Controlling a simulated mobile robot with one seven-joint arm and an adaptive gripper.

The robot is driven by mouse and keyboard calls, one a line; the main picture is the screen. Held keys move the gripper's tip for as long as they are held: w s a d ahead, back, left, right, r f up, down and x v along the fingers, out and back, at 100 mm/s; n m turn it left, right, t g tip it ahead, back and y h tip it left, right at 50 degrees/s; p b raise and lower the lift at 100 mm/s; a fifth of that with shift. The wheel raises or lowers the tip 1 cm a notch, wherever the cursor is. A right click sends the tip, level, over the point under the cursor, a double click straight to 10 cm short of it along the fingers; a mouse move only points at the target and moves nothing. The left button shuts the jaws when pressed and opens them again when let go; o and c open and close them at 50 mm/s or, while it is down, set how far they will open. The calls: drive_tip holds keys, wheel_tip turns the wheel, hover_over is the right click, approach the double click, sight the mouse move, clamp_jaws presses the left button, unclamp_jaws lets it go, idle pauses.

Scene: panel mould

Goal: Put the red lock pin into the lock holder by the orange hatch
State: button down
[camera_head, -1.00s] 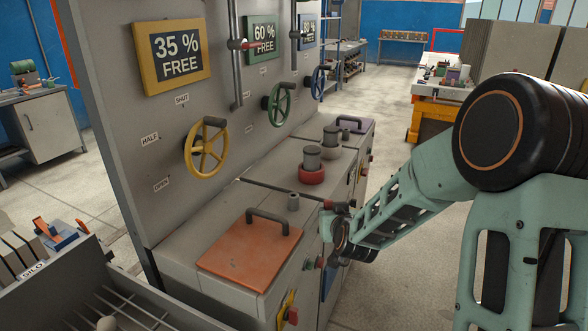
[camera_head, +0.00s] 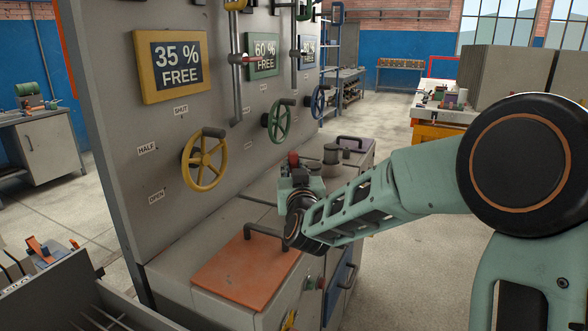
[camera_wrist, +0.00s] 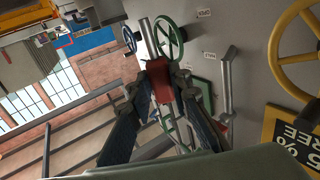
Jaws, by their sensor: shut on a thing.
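My gripper (camera_head: 294,174) is raised above the grey cabinet, just beyond the orange hatch (camera_head: 246,270). It is shut on the red lock pin (camera_head: 293,158), whose red part shows at the top of the gripper. In the wrist view the red part of the pin (camera_wrist: 160,80) sits between the fingertips of my gripper (camera_wrist: 158,98). I cannot tell whether the grey bar beyond it belongs to the pin. The orange hatch lies flat with its dark handle (camera_head: 265,231) on top. The lock holder is not visible; my gripper and forearm cover the area beside the hatch.
The upright panel carries a yellow handwheel (camera_head: 205,160) and a green handwheel (camera_head: 279,121) close behind my gripper. Grey cylinders (camera_head: 331,153) stand farther along the cabinet top. A grey bin (camera_head: 75,292) is at the lower left. The floor right of the cabinet is clear.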

drive_tip(key=shift+b, duration=0.3)
wheel_tip(320, 180, down, 6)
drive_tip(key=b, duration=0.6)
drive_tip(key=shift+r, duration=0.1)
drive_tip(key=shift+b, duration=1)
idle(1.4)
drive_tip(key=shift+f+b, duration=1.3)
drive_tip(key=shift+b, duration=0.05)
drive_tip(key=shift+s+r, duration=0.1)
drive_tip(key=shift+r+p, duration=0.4)
drive_tip(key=shift+r, duration=0.4)
drive_tip(key=shift+b, duration=0.95)
idle(1.1)
